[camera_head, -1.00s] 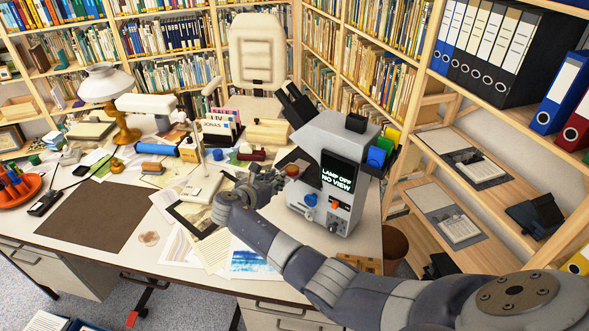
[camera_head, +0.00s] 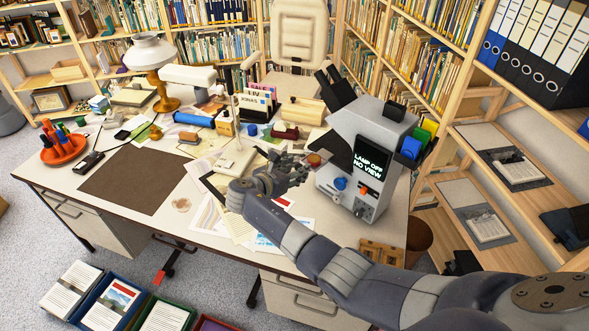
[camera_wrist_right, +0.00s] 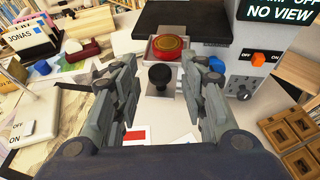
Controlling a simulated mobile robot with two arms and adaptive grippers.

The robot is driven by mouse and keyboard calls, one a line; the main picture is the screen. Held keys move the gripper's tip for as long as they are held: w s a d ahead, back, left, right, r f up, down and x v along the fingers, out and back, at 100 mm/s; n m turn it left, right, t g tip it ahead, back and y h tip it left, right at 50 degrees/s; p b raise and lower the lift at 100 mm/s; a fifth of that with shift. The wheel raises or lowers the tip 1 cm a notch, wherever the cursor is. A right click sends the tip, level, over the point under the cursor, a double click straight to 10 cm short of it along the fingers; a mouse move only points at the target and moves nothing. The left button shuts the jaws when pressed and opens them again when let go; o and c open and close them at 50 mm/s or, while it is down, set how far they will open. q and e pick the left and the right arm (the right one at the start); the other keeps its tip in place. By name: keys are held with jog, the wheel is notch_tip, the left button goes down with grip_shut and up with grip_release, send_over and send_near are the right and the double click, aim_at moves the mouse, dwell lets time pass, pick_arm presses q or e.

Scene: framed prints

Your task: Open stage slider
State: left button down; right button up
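The grey microscope (camera_head: 367,145) stands at the right end of the desk; its screen (camera_head: 370,165) reads "LAMP OFF NO VIEW". In the right wrist view, a black round knob (camera_wrist_right: 160,75) sits low at the front of the stage area; it may be the stage slider. A red round disc (camera_wrist_right: 168,45) is just behind it. My right gripper (camera_wrist_right: 165,88) is open, with one finger on each side of the black knob and visible gaps on both sides. In the head view the right gripper (camera_head: 285,172) is left of the microscope. My left gripper is not in view.
A blue knob (camera_head: 340,183) and an orange switch (camera_wrist_right: 258,58) are on the microscope's front. Papers, a white switch box (camera_head: 237,160) and a card holder (camera_head: 256,108) lie left of the gripper. A brown mat (camera_head: 133,182) leaves clear desk. Wooden shelves flank the right.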

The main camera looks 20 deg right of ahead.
jog(key=v, duration=1.2)
